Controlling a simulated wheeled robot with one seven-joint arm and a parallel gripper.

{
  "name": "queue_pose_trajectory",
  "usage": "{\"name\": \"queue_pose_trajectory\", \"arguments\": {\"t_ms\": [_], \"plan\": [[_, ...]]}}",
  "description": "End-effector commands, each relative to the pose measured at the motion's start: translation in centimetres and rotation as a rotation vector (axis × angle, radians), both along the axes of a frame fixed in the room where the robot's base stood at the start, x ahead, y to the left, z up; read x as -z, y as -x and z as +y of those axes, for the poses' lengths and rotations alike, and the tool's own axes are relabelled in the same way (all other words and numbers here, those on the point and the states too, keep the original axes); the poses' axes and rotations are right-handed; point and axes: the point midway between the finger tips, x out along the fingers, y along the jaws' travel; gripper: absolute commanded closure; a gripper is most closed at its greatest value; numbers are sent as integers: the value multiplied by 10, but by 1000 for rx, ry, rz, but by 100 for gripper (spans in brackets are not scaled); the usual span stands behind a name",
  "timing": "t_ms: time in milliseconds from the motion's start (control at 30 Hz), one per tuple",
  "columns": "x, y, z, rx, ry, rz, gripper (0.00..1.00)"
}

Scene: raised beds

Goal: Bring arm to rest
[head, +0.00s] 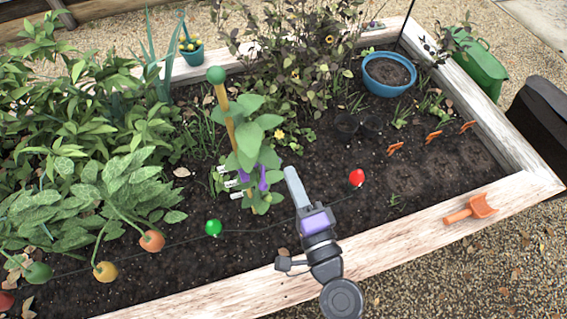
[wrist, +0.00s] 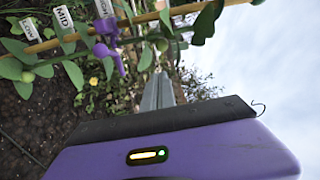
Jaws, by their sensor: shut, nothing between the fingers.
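My arm reaches up from the bottom of the head view over the bed's front wooden edge. My gripper (head: 291,174) is shut and empty, its grey fingers pointing up and away, just right of a staked plant (head: 247,146). In the wrist view the shut fingers (wrist: 159,82) point toward the plant's foliage, with the purple gripper body below. The plant stands upright by a wooden stake (head: 222,100) with a green ball on top. Purple clips (head: 262,180) sit on the plant. White labels (head: 232,183) stick out at its left; one reads MID in the wrist view (wrist: 64,17).
A red ball (head: 356,177) and a green ball (head: 213,227) lie on the soil beside a thin dark line. An orange trowel (head: 470,209) rests on the wooden bed edge (head: 400,242). A blue pot (head: 388,74) stands at the back right. Open soil lies right of the gripper.

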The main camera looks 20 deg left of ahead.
Motion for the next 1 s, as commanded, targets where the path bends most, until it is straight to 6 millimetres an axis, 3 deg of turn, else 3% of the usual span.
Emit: {"name": "queue_pose_trajectory", "arguments": {"t_ms": [267, 567, 667, 833, 1000], "plan": [[0, 13, -11, 0, 0, 0, 100], [-1, 10, -15, 20, 35, -28, 100], [-13, 5, -24, 59, 112, -101, 100], [-25, 20, -68, 177, 350, -228, 100], [-36, 56, -129, 297, 640, -319, 100]]}}
